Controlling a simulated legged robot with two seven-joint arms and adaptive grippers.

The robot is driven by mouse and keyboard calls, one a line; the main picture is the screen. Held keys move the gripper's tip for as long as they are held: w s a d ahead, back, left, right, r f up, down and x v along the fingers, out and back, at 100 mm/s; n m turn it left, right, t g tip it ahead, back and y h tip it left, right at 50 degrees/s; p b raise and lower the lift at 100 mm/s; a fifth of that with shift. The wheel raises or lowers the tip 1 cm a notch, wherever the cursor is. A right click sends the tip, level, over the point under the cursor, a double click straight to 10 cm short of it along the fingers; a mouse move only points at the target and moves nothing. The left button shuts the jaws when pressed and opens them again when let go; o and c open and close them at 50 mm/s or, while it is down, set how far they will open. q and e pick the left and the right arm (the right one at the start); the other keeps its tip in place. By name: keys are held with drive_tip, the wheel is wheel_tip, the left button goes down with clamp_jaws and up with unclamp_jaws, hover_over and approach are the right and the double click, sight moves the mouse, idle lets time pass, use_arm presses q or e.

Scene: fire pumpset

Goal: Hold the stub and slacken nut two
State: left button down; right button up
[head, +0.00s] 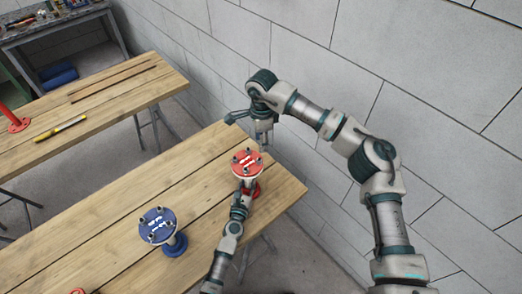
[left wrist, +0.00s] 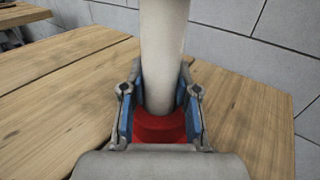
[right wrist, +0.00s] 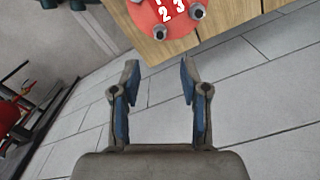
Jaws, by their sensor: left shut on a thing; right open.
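The stub has a red top flange (head: 247,163) with several nuts, and stands near the far right corner of the wooden table. In the left wrist view its pale pipe (left wrist: 163,50) rises from a red base (left wrist: 160,128). My left gripper (left wrist: 160,95) is shut around the lower pipe, one finger on each side. My right gripper (head: 264,142) is just behind the flange in the head view. In the right wrist view it (right wrist: 158,78) is open and empty, with the flange (right wrist: 172,24) beyond its fingertips. Two nuts (right wrist: 160,33) (right wrist: 197,11) and white digits show there; which nut is two is unclear.
A blue-flanged stub (head: 158,226) stands on the same table (head: 105,250), left of the red one. A second table (head: 95,95) holds a yellow-handled tool (head: 60,129). A block wall (head: 300,45) rises behind my right arm.

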use_arm(q)
drive_tip(key=shift+d, duration=0.1)
use_arm(e)
drive_tip(key=shift+r, duration=1.6)
use_arm(q)
drive_tip(key=c, duration=0.8)
unclamp_jaws()
use_arm(e)
drive_tip(key=shift+d, duration=0.1)
use_arm(q)
drive_tip(key=v, duration=1.2)
drive_tip(key=shift+s+f, duration=0.1)
use_arm(e)
drive_tip(key=shift+f, duration=0.1)
